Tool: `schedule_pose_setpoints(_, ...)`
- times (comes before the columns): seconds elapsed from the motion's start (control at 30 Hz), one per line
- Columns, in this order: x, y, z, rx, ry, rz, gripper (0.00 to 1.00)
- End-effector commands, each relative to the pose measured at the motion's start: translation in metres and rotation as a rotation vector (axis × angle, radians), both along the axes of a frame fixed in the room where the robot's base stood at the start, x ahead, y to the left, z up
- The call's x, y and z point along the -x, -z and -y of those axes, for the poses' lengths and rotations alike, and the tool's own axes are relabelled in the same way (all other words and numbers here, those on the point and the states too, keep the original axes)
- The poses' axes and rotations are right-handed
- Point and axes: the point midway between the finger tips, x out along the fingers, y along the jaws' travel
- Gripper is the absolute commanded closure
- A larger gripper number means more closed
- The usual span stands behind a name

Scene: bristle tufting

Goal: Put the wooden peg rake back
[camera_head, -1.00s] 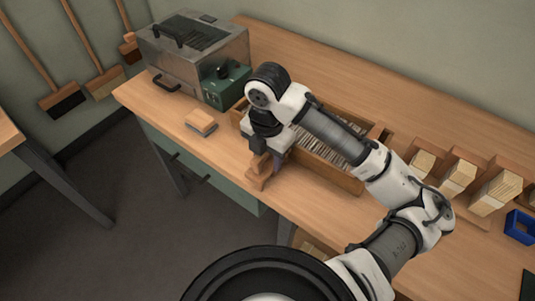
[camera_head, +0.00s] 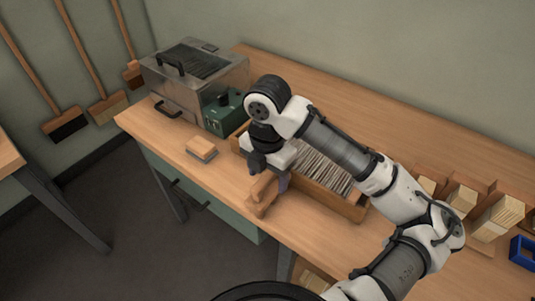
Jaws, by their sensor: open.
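The wooden peg rake (camera_head: 262,192) appears to be the small brown wooden piece at the bench's front edge, just left of the long wooden tray. My gripper (camera_head: 268,174) points down right at it from above. The jaws are open, with the wood directly below or between them; I cannot tell whether they touch it. My wrist hides part of the wood and the left end of the tray (camera_head: 345,208). The rake's pegs cannot be made out.
A metal machine with a green control box (camera_head: 222,112) stands at the back left. A small wooden block (camera_head: 201,149) lies in front of it. Bristle bundles in wooden holders (camera_head: 498,217) and a blue item (camera_head: 523,252) are at the right. Bare bench lies behind the tray.

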Motion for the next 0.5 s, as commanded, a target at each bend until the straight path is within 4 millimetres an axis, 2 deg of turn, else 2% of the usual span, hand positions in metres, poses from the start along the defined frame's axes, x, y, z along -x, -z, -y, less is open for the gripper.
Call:
schedule_pose_setpoints(0.1,-0.001,-0.028,0.001,0.004,0.001,0.006,0.35)
schedule_pose_setpoints(0.3,0.000,-0.065,0.000,0.002,0.001,0.003,0.35)
schedule_pose_setpoints(0.5,0.000,-0.084,0.000,0.001,0.001,0.001,0.35)
